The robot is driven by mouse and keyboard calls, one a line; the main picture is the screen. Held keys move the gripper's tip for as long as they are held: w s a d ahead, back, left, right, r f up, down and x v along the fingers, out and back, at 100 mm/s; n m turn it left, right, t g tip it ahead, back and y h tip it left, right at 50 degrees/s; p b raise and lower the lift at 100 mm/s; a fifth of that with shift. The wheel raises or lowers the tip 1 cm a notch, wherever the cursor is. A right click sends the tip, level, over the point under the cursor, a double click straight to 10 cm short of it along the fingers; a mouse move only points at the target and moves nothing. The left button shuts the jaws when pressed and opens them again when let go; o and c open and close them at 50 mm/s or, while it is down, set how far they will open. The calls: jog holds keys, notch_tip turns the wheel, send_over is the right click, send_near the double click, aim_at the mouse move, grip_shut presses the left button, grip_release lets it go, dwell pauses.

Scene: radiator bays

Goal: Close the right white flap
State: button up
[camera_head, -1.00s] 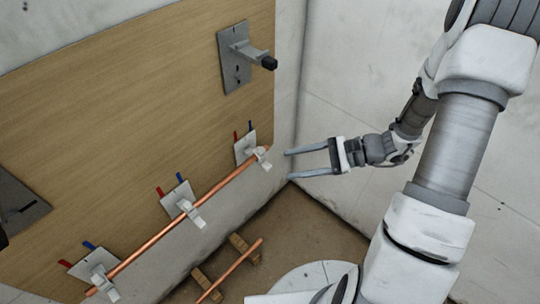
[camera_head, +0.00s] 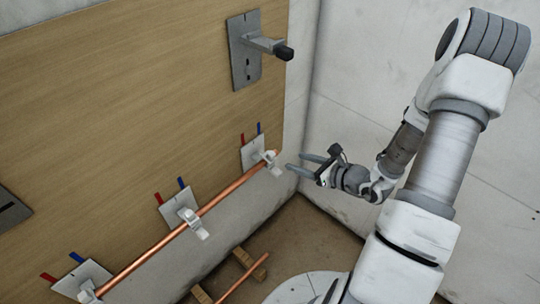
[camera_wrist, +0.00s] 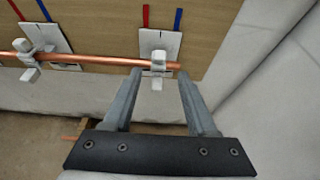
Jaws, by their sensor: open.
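The right white flap (camera_head: 272,166) is on the right bracket (camera_head: 252,150), at the right end of the copper pipe (camera_head: 190,222) on the wooden board. In the wrist view the right flap (camera_wrist: 157,80) hangs at the pipe, ahead of the gap between my fingers. Whether it is open or closed is hard to tell. My gripper (camera_head: 295,168) is open and empty, just right of the flap, apparently without touching it. It also shows in the wrist view (camera_wrist: 160,78), with the fingers pointing toward the pipe.
The middle bracket (camera_head: 180,205) and left bracket (camera_head: 85,280) also hold the pipe. A grey plate with a protruding arm (camera_head: 258,48) is above. A second copper rod (camera_head: 243,278) lies on wooden blocks below. A white wall (camera_head: 400,60) stands to the right.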

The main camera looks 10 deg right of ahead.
aim_at(271, 153)
jog(key=b+x, duration=0.3)
jog(key=x, duration=0.9)
jog(key=shift+w+a, duration=0.1)
grip_shut()
